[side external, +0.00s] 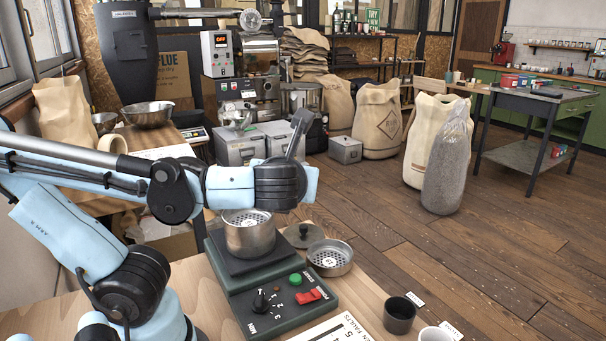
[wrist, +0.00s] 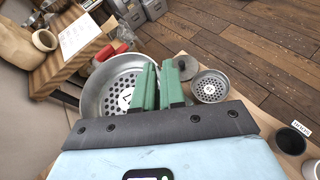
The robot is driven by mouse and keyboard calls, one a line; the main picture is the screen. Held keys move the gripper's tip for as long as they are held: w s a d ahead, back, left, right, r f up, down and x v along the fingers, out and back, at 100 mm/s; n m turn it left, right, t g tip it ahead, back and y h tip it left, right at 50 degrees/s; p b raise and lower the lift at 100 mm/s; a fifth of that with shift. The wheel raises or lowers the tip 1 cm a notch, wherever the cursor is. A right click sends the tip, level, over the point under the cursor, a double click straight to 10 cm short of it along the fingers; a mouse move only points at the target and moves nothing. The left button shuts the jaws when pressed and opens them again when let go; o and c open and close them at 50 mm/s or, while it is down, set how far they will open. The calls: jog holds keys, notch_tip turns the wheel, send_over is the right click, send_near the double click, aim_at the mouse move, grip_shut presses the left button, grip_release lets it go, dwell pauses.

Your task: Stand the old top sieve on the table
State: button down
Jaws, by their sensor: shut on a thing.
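The old top sieve is a round metal sieve with a perforated bottom and a small mark at its centre. In the wrist view it is the large sieve (wrist: 97,88) left of the green fingers. My gripper (wrist: 158,67) is shut on its near right rim. In the side view the sieve (side external: 248,240) is at the shaker's dark plate, below my wrist. The fingertips are hard to make out there, and I cannot tell whether the sieve is seated or slightly raised. A second perforated sieve (side external: 329,258) lies on the table (side external: 362,292), right of the shaker.
The green shaker base (side external: 262,310) carries a black knob, green button and red switch. A round knobbed lid (side external: 305,235) lies behind the second sieve. A dark cup (side external: 399,315), white cup (side external: 436,334) and printed sheet (side external: 340,329) are near the front. Bare wood lies between sieve and cups.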

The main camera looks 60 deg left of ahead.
jog(key=w+d+r+m+t+h, duration=0.3)
jog(key=w+m+h, duration=0.1)
jog(key=w, duration=0.2)
jog(key=w+d+r+m+t+h, duration=0.2)
jog(key=w+d+m+t+h, duration=0.15)
jog(key=w, duration=0.25)
jog(key=s+a+f+n+g+y, duration=0.1)
jog(key=s+n+g+y, duration=0.2)
jog(key=s, duration=0.3)
jog(key=s+a+f+n+g+y, duration=0.1)
jog(key=s+n+g+y, duration=0.2)
jog(key=s, duration=0.3)
jog(key=shift+a+f+n+y, duration=0.35)
jog(key=shift+a+n+y, duration=0.05)
jog(key=shift+n+y, duration=0.35)
jog(key=shift+s+g, duration=0.1)
jog(key=shift+g, duration=0.15)
